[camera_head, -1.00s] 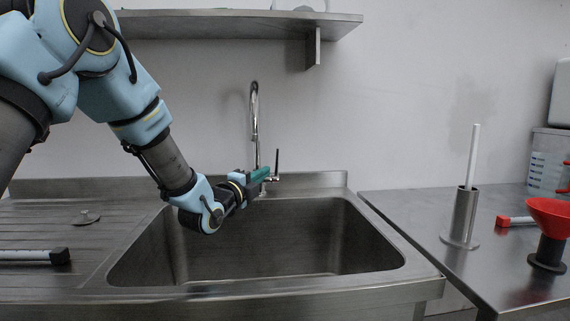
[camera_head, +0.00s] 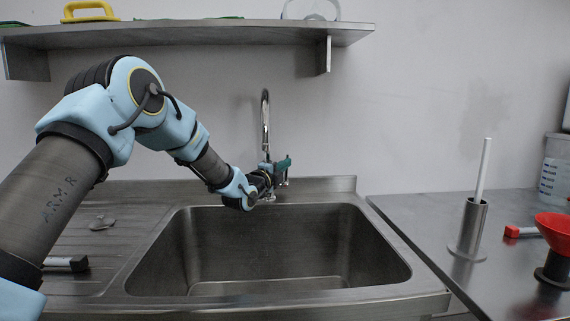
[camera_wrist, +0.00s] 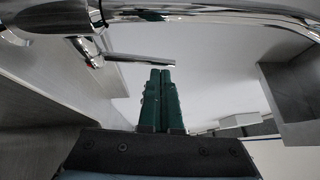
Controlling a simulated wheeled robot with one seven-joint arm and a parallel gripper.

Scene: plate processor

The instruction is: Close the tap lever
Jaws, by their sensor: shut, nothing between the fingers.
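The chrome tap (camera_head: 265,122) stands at the back of the sink with its tall curved spout. In the head view, its lever is largely hidden by my gripper (camera_head: 286,164), whose green fingers are at the tap's right side. In the wrist view, the tap body (camera_wrist: 86,48) is at the upper left and the thin lever (camera_wrist: 140,57) reaches right from it. The lever's end lies just past the tips of my gripper (camera_wrist: 160,72) in that picture. Whether they touch cannot be told. The fingers are shut together and empty.
The steel sink (camera_head: 400,270) is below my arm. A wall shelf (camera_head: 250,37) runs above. On the right counter (camera_head: 415,215) stand a metal holder (camera_head: 468,230) with a white rod and a red funnel (camera_head: 555,232). The wall behind the tap is close.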

